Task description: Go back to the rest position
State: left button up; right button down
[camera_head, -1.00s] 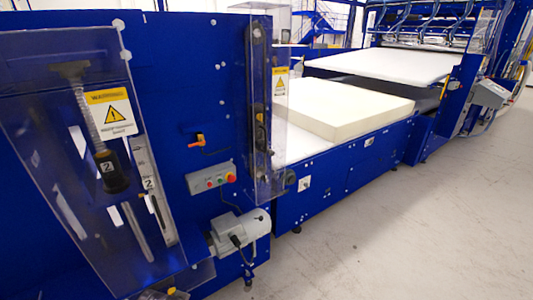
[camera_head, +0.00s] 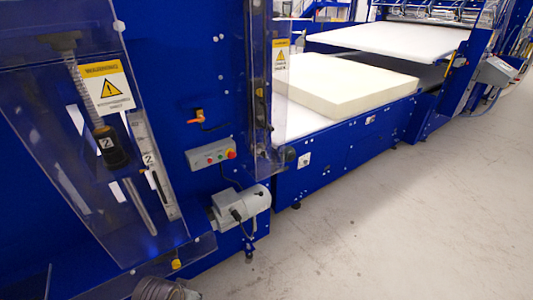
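Neither of my grippers can be made out in the head view. A blue foam-compression machine (camera_head: 180,80) fills the left side. A grey control box (camera_head: 209,154) with red and green buttons is fixed to its front. A cream foam block (camera_head: 355,85) lies flat on the white bed of the line to the right.
A clear guard (camera_head: 60,120) with a yellow warning label (camera_head: 108,88) covers the machine's left part. A grey motor (camera_head: 240,206) juts out low at the front. A grey ribbed thing (camera_head: 165,289), unclear, is at the bottom edge. The pale floor (camera_head: 400,220) is clear at right.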

pick_arm(q)
jog(key=s+f+g+b, duration=0.1)
jog(key=s+f, duration=0.1)
jog(key=f, duration=1.4)
jog(key=s+f+b, duration=0.1)
jog(key=s+f, duration=0.2)
jog(key=f, duration=1.4)
jog(key=s+a+f, duration=0.2)
jog(key=s+f, duration=0.7)
jog(key=s, duration=0.1)
jog(key=s+a+f+g, duration=0.1)
jog(key=s+a+f, duration=0.1)
jog(key=s+f, duration=0.8)
jog(key=shift+s+b, duration=0.45)
